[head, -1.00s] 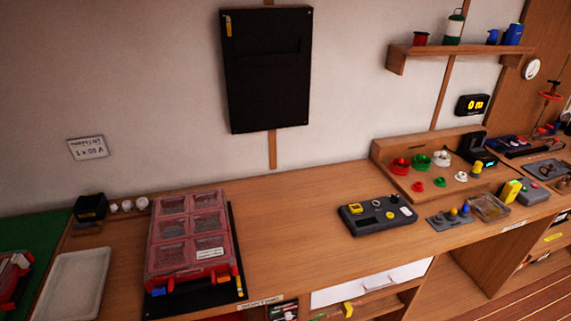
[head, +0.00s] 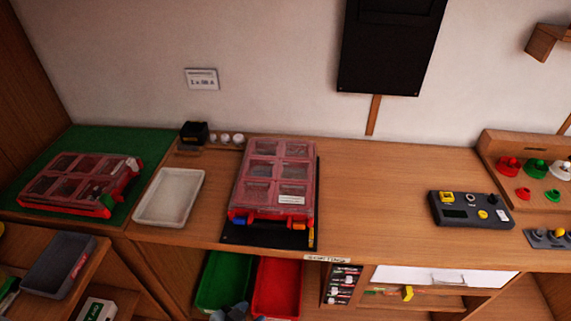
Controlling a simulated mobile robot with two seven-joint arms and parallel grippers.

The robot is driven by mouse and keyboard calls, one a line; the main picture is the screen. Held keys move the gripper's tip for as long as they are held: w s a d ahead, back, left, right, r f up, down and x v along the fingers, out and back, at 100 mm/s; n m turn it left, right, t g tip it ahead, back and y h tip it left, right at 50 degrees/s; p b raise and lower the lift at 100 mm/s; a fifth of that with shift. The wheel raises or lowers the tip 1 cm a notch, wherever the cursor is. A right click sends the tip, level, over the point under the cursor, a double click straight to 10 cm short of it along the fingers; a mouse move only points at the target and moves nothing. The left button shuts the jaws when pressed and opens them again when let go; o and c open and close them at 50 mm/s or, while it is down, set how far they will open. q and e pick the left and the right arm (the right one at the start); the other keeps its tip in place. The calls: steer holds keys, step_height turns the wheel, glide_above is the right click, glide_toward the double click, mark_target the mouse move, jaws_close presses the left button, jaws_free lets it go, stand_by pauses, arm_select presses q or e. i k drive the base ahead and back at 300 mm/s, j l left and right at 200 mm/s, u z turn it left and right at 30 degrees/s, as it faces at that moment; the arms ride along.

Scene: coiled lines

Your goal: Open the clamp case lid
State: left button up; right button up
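Two red compartment cases with clear lids are in the head view. One case (head: 80,184) lies on the green mat at the left, with red parts and small pale and green pieces at its right end. The other case (head: 273,180) lies on a black mat at the middle, with a white label on its lid and blue and orange pieces at its front edge. Both lids look shut. I cannot tell by any readable label which one is the clamp case.
A white tray (head: 169,197) lies between the cases. A black box (head: 194,133) and small white pieces stand behind it. A dark control box (head: 471,210) is at the right; the bench between is clear. Green (head: 222,281) and red (head: 277,287) bins sit below the bench.

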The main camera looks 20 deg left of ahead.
mark_target(277, 170)
steer(key=l+u, duration=0.2)
steer(key=u, duration=1.4)
steer(key=k+l, duration=0.25)
steer(key=l+u, duration=0.05)
